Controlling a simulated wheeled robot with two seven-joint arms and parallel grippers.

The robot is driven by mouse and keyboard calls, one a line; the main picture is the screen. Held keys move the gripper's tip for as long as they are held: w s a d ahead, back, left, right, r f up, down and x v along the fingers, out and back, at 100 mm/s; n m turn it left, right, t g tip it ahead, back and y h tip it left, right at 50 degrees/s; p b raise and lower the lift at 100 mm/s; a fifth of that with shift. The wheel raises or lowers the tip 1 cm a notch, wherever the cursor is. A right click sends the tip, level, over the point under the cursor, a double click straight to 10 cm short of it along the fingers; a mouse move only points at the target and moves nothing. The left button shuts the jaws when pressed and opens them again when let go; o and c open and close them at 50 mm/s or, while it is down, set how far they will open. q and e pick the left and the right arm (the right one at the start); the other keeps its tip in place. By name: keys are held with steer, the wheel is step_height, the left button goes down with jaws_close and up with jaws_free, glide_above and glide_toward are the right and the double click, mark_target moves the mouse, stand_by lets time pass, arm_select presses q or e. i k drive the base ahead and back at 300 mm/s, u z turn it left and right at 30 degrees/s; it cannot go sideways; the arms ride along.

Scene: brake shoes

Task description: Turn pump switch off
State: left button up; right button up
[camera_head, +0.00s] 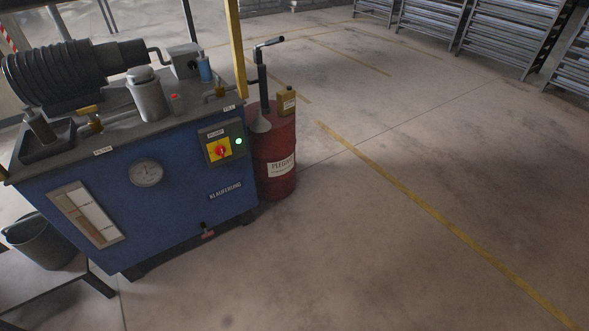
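The pump switch (221,151) is a red rotary knob on a yellow plate, set in a grey box on the upper right of the blue pump unit's (180,200) front face. A green lamp (238,141) glows just right of the knob. The knob's exact angle is too small to tell. Neither of my grippers shows in the head view.
A red barrel (274,178) with a hand pump (263,85) and a small yellow bottle (286,101) stands right of the unit. A dark bucket (45,245) is at lower left. Metal racks (510,35) stand far right. The floor in front and right is clear.

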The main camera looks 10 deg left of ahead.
mark_target(220, 150)
steer(key=z, duration=0.1)
steer(key=k, duration=0.25)
steer(key=z, duration=1.05)
steer(key=i, duration=1.6)
steer(key=u, duration=0.35)
steer(key=i, duration=0.85)
steer(key=u, duration=1.5)
steer(key=i, duration=0.75)
steer(key=u, duration=0.7)
